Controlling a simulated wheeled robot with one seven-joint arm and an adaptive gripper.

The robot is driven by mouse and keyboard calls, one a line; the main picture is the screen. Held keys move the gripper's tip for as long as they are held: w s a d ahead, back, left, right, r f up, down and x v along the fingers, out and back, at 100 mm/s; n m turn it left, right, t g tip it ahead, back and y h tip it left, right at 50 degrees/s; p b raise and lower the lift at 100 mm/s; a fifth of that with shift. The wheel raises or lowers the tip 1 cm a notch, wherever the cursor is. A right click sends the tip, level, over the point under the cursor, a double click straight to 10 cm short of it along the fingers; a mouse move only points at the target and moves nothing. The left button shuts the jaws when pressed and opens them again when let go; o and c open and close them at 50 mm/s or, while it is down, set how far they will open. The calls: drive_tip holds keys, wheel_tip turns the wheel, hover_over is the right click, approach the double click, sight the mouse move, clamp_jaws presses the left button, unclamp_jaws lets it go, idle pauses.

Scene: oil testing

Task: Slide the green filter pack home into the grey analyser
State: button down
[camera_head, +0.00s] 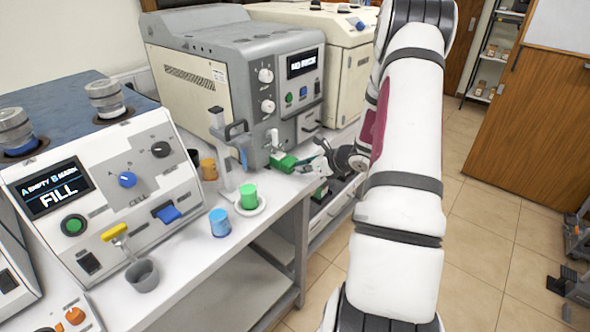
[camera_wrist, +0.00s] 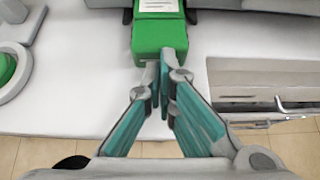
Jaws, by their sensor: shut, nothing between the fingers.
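The grey analyser (camera_head: 270,75) stands on the bench, its small display reading what looks like "NO PACK". The green filter pack (camera_head: 283,161) sits at the foot of the analyser's front. In the wrist view the green pack (camera_wrist: 158,38) has a white label on top, and its far end meets a dark part at the analyser. My gripper (camera_head: 318,164) is at the pack's near end. In the wrist view my gripper (camera_wrist: 163,68) has its fingertips together, empty, at the pack's near face. I cannot tell whether they touch it. How deep the pack sits is hidden.
A green cup (camera_head: 249,196) on a white dish and a blue cup (camera_head: 220,223) stand left of the pack. A drawer with a metal handle (camera_wrist: 280,108) lies right of the gripper. A machine showing "FILL" (camera_head: 95,190) stands at left.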

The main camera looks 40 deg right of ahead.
sight(294, 163)
drive_tip(key=shift+w+a+b, duration=0.2)
drive_tip(key=shift+w+b, duration=0.65)
drive_tip(key=shift+w, duration=1)
drive_tip(key=f+p+v, duration=0.1)
drive_tip(key=p+v, duration=0.2)
drive_tip(key=v, duration=0.6)
drive_tip(key=shift+s+p, duration=0.3)
drive_tip(key=shift+p, duration=0.1)
drive_tip(key=shift+d, duration=0.1)
